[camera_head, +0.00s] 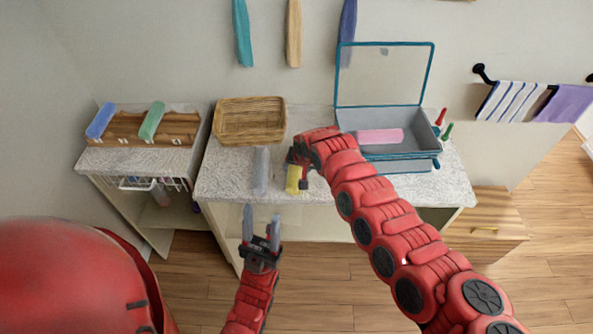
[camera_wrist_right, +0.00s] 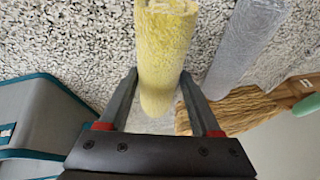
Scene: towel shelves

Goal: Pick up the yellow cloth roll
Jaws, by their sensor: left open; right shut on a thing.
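The yellow cloth roll (camera_head: 292,180) is by the front edge of the speckled counter, partly hidden by my right gripper (camera_head: 298,168). In the right wrist view, the yellow roll (camera_wrist_right: 166,45) lies between the two fingers of my right gripper (camera_wrist_right: 160,76), which is shut on it. I cannot tell whether the roll is clear of the counter. My left gripper (camera_head: 262,215) is open and empty, in front of and below the counter edge, fingers pointing toward the counter.
A grey roll (camera_head: 261,172) lies just left of the yellow one. A wicker basket (camera_head: 250,138) stands behind it. An open grey-blue box (camera_head: 405,152) with a pink roll (camera_head: 379,136) stands right. A wooden rack (camera_head: 178,129) holds blue and green rolls on the left shelf.

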